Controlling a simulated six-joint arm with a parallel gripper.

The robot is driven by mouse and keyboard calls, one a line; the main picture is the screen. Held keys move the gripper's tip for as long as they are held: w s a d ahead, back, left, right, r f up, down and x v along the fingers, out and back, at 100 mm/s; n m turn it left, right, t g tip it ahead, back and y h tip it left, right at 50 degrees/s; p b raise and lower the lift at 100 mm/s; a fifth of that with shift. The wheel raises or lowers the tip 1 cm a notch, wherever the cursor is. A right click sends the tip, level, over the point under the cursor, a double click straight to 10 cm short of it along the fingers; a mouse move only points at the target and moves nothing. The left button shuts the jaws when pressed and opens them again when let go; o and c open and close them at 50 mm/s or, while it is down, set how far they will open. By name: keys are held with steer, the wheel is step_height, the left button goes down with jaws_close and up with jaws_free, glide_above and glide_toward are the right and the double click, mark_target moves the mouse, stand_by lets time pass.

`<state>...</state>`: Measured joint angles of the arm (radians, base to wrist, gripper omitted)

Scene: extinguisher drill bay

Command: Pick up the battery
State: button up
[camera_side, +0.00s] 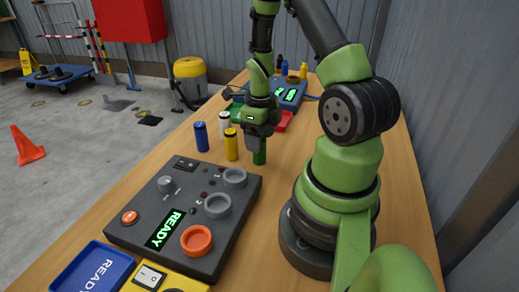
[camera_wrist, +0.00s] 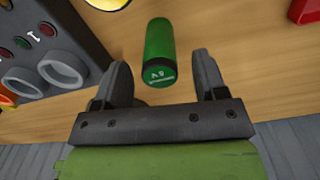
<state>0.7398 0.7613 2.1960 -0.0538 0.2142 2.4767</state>
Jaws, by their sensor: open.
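Several upright cylindrical batteries stand on the wooden table: blue (camera_side: 201,136), white (camera_side: 224,123), yellow (camera_side: 231,144) and green (camera_side: 259,157). The task does not say which battery is meant. My gripper (camera_side: 259,143) points down at the green one and hides its upper part in the side view. In the wrist view the green battery (camera_wrist: 160,48) shows a marked end cap, lying between the lines of my two open fingers (camera_wrist: 161,64). Nothing is held. I cannot tell whether the fingertips reach down beside the battery's top.
A dark control box (camera_side: 187,217) with a READY display, grey round sockets and an orange ring stands in front. A blue READY tray (camera_side: 93,272) lies at the near left. Red (camera_side: 284,121) and green items and another display box (camera_side: 290,93) stand behind my gripper.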

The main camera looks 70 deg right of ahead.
step_height(320, 180, down, 2)
steer(key=c, duration=1.1)
steer(key=shift+o, duration=0.2)
steer(key=shift+r, duration=0.2)
